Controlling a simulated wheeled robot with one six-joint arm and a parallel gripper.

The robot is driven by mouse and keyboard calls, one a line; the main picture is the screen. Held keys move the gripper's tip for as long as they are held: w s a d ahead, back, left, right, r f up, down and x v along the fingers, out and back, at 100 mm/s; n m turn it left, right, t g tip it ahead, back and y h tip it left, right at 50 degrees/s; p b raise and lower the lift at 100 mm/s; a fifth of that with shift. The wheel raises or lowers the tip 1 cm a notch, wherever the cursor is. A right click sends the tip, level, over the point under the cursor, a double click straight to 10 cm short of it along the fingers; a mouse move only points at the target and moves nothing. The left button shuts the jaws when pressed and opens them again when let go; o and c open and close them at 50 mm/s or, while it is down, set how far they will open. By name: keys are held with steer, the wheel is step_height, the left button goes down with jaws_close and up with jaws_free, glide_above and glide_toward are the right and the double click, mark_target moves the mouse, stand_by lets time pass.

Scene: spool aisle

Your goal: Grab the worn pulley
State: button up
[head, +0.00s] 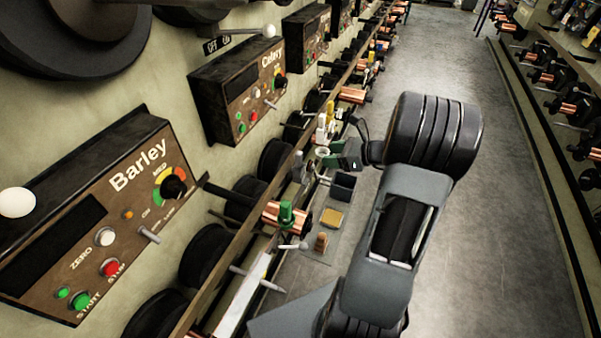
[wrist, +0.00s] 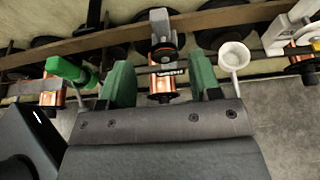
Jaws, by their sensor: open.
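A small dark grey wheel with an orange edge (wrist: 165,53) sits on a pale bracket in the wrist view; it looks like the worn pulley, but its wear is too small to tell. It lies just beyond and between the two green fingers of my gripper (wrist: 163,80). A copper spool (wrist: 161,84) with a dark end shows below it, also between the fingers. The fingers are apart with nothing held. In the head view my gripper (head: 338,160) is beside the machine rail, and the wheel cannot be made out there.
A white cup-shaped part (wrist: 233,56) stands close to the right finger. A green-topped part (wrist: 68,69) is to the left. A dark open box (head: 343,187), a yellow pad (head: 332,217) and a small brown part (head: 321,242) sit beside the rail. The aisle floor (head: 490,220) is clear.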

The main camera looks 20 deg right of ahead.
mark_target(302, 155)
steer(key=b+x, duration=0.2)
steer(key=x, duration=0.9)
jaws_close()
stand_by(0.5)
